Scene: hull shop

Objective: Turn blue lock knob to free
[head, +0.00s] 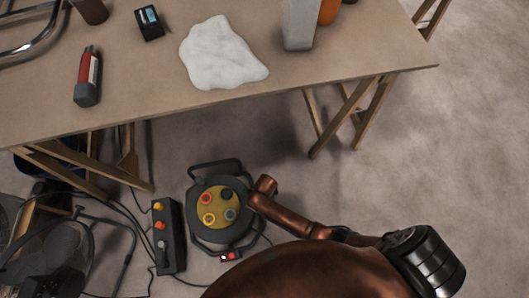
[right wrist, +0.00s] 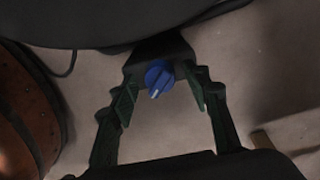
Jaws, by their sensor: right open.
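The blue lock knob (right wrist: 159,78) shows in the right wrist view, on a dark mount (right wrist: 165,48) below a large dark rounded body. A pale pointer mark on the knob points down and to the left. My right gripper (right wrist: 164,94) is open. Its two green-padded fingers stand to the left and right of the knob, with visible gaps on both sides. I cannot tell the exact depth between fingertips and knob. I cannot make out the blue knob in the head view, and neither gripper shows there.
In the head view, a cable reel (head: 217,207) and a control box with coloured knobs (head: 167,249) stand on the floor among cables. A workbench (head: 330,68) with a white cloth (head: 220,55) and a red bottle (head: 88,75) spans the top. Floor at right is clear.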

